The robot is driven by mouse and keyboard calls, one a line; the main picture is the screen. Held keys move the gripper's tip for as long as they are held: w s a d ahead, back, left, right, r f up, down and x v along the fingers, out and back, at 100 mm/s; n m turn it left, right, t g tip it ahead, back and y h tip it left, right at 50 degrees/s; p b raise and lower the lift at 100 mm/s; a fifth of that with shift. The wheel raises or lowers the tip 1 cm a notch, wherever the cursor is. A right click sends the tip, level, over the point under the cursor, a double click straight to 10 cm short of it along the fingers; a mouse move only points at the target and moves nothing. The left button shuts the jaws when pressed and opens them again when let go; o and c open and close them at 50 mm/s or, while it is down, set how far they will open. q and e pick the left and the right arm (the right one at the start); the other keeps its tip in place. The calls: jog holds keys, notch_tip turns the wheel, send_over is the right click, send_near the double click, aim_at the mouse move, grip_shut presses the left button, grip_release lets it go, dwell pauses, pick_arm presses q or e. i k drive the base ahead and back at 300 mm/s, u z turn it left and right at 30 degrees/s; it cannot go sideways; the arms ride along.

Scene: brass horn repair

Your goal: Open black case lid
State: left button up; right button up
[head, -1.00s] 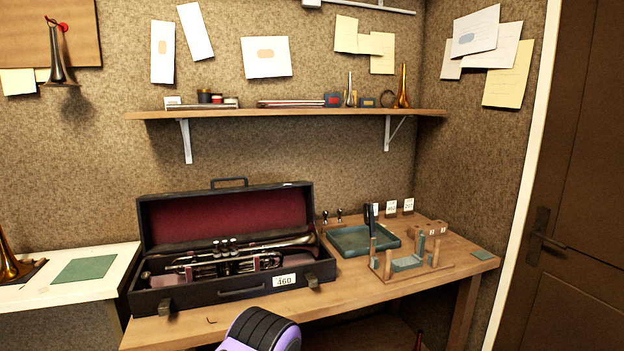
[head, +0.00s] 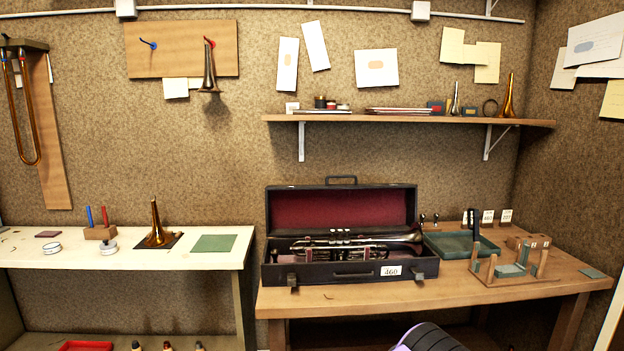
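The black case (head: 310,277) stands on the wooden workbench, right of centre in the head view. Its lid (head: 342,188) is raised upright at the back, showing a dark red lining. A trumpet (head: 352,243) lies inside the case. A white tag reading 460 (head: 390,271) is on the case front, near a handle and two latches. Neither of my grippers shows. A rounded black and purple part at the bottom edge looks like part of my own arm.
The wooden bench (head: 440,293) also holds a green tray (head: 458,246) and a wooden stand (head: 507,270) to the right of the case. A white table (head: 215,259) with a brass bell (head: 156,232) and green mat stands to the left, across a gap. A shelf (head: 390,119) hangs above.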

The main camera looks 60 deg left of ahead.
aim_at(291, 209)
jog(key=k, duration=0.3)
jog(key=u, duration=0.95)
